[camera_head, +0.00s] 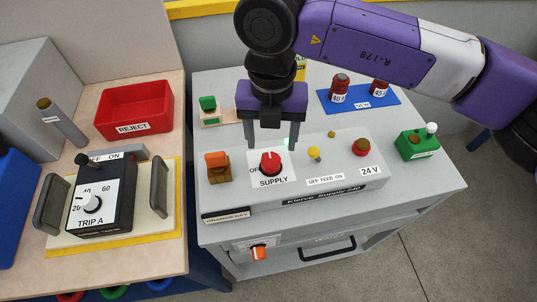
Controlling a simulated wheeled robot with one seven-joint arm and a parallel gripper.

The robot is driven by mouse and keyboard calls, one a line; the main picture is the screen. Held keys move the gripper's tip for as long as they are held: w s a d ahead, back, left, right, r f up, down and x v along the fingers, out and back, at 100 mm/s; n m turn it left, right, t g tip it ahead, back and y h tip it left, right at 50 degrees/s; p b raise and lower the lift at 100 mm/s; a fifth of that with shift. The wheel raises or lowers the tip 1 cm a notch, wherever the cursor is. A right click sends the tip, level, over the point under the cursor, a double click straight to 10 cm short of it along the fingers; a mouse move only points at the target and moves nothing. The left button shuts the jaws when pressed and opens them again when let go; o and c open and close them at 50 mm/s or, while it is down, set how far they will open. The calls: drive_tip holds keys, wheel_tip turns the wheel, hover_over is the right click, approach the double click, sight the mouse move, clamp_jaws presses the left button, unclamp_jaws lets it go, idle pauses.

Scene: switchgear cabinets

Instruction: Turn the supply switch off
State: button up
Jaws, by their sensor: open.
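The supply switch (270,162) is a red rotary knob with a light pointer line, on a white plate marked SUPPLY, on the sloped grey panel in the head view. An OFF mark shows at the plate's left; any ON mark is hidden behind my gripper. The pointer line seems to point up, but it is too small to be sure. My gripper (272,144) hangs from the purple arm just above and behind the knob. Its two fingers are apart, one on each side of the knob, and nothing is held. I cannot tell whether they touch it.
A green box (418,144) stands right. Fuses (340,88) stand behind. The left bench holds a TRIP A unit (101,197) and red bin (134,109).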

sight(271, 160)
drive_tip(key=shift+s+f+p, duration=0.1)
drive_tip(key=shift+f+p, duration=0.6)
drive_tip(key=shift+f, duration=2.85)
clamp_jaws()
